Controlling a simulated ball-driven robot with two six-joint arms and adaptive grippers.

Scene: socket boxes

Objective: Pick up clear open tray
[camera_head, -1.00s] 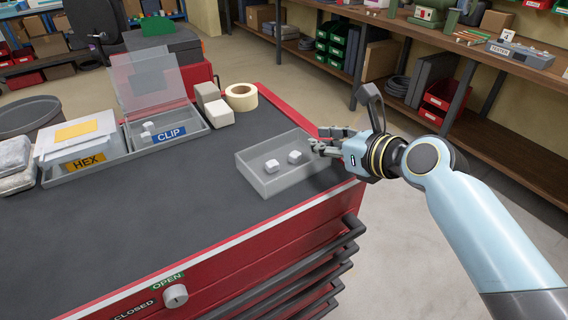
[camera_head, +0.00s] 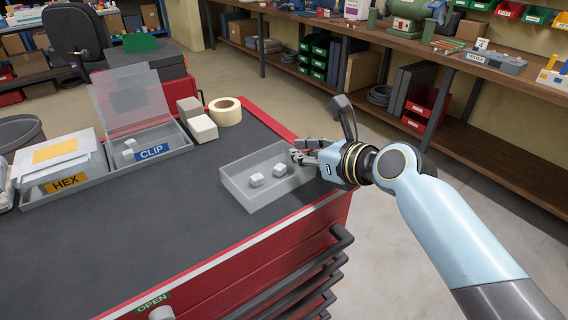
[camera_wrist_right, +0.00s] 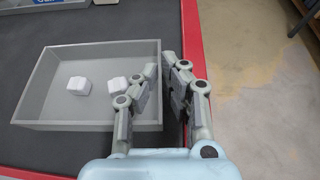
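The clear open tray (camera_head: 240,192), a shallow grey see-through box, lies flat on the dark top of the red cabinet near its right edge. Two small white blocks (camera_head: 257,180) sit inside it. My right gripper (camera_head: 293,153) is at the tray's right wall. In the right wrist view, the fingers (camera_wrist_right: 160,68) straddle the wall of the tray (camera_wrist_right: 50,124), one inside and one outside. Their tips close in on the wall and look shut on it; the contact itself is partly hidden. My left gripper is not in view.
A clip box (camera_head: 182,141) with its lid up and a hex box (camera_head: 35,193) stand at the left. Tan blocks (camera_head: 201,128) and a tape roll (camera_head: 226,111) stand behind the tray. The cabinet top in front is clear.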

